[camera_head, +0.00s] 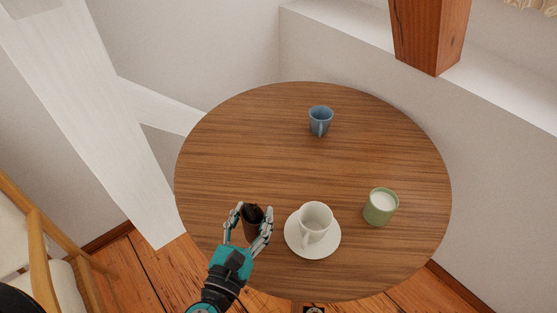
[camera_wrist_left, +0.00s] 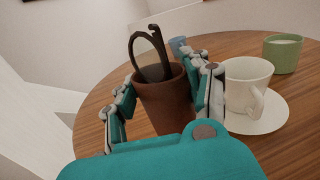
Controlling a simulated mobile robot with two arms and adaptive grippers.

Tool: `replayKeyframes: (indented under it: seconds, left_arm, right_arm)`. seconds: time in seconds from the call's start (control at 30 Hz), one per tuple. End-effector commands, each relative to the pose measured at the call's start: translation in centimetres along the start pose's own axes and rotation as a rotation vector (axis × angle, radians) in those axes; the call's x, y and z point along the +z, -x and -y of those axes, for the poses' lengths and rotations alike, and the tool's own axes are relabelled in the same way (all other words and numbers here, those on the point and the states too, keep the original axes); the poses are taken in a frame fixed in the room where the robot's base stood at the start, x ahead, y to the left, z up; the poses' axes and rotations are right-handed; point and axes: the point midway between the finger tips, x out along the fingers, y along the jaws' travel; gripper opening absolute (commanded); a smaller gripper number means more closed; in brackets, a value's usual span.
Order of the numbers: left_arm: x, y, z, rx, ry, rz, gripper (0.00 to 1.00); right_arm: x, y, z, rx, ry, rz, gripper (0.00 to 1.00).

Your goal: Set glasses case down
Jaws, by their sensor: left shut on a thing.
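The glasses case (camera_head: 252,219) is a dark brown, cup-like holder near the front left of the round wooden table (camera_head: 250,150). In the left wrist view the case (camera_wrist_left: 163,103) is upright, with dark-framed glasses (camera_wrist_left: 149,55) sticking out of its open top. My left gripper (camera_head: 251,222) is shut on the case, one finger on each side; it also shows in the left wrist view (camera_wrist_left: 163,100). The bottom of the case is hidden, so I cannot tell whether it touches the table. My right gripper is not in view.
A white cup (camera_head: 316,221) on a white saucer (camera_head: 298,247) stands close to the right of the case. A green candle cup (camera_head: 380,207) is farther right, and a blue mug (camera_head: 320,121) is at the back. The table's left and middle are clear.

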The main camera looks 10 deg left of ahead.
Motion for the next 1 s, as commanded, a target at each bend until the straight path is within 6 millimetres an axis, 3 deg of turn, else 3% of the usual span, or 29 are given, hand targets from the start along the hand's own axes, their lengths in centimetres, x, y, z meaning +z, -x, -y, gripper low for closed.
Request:
replayKeyframes:
  seconds: [0.03,0.2,0.5,0.67,1.0]
  left_arm:
    - [0.7,-1.4,-0.3,0.001,-0.002,0.005,0.16]
    - [0.3,-5.6,-1.5,0.001,-0.001,0.004,0.16]
    - [-0.8,-11.9,-3.2,0.0,-0.002,0.003,0.16]
    - [-1.3,-12.8,-3.5,0.0,-0.001,0.001,0.16]
    - [-5.0,-12.7,-3.4,0.0,-0.002,0.001,0.16]
  right_arm:
    - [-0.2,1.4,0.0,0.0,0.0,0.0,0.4]
    - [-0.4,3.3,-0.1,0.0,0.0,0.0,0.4]
    - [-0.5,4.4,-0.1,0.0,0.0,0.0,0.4]
    - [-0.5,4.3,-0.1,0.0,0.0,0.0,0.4]
    - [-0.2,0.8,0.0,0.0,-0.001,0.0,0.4]
